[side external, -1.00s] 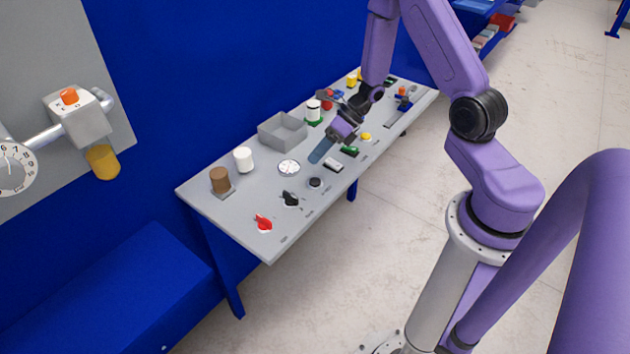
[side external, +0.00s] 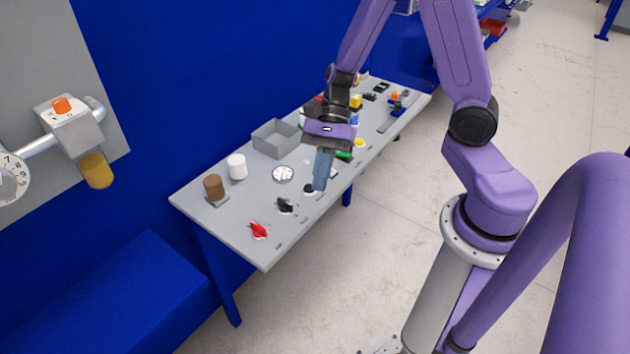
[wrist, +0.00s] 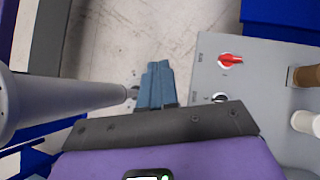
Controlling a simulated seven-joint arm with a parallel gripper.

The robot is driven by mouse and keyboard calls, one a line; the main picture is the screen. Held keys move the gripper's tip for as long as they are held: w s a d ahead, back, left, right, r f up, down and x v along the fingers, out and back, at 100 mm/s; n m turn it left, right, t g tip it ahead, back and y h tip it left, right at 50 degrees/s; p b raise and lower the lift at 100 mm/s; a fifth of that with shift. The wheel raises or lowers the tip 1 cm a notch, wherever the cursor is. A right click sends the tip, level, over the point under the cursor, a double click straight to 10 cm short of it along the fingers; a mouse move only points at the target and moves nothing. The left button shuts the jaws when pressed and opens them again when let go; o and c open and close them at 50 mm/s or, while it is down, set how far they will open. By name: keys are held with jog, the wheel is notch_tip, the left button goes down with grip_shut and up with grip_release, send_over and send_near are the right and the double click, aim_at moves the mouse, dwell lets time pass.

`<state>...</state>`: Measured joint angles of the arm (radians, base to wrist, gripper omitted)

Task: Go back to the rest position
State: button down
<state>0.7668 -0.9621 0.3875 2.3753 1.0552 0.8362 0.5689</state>
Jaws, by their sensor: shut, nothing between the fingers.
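My gripper (side external: 321,178) is shut and empty. Its blue-grey fingers point down in the side view, in front of the black knob (side external: 310,188) near the table's front edge; I cannot tell its exact height, but it appears above the surface. In the wrist view the closed fingers (wrist: 156,84) lie together over bare floor, left of the table's edge. No rest position is marked in either view.
The grey table (side external: 232,224) holds a red knob (side external: 258,229), a black knob (side external: 285,204), a brown cylinder (side external: 213,186), a white cylinder (side external: 237,166), a dial (side external: 283,174) and a grey open box (side external: 272,140). More small items stand farther back. Blue wall behind.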

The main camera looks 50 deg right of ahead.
jog(key=s+d+r+n+t+h, duration=0.1)
jog(key=s+r+n+h, duration=0.2)
jog(key=s+n, duration=0.4)
jog(key=s+d+r+n+t+h, duration=0.1)
jog(key=s+r+n+h, duration=0.3)
jog(key=n, duration=1.6)
jog(key=s+r, duration=0.1)
jog(key=s, duration=0.2)
jog(key=shift+s+d+t, duration=0.15)
jog(key=shift+d+t, duration=0.15)
jog(key=shift+t, duration=0.1)
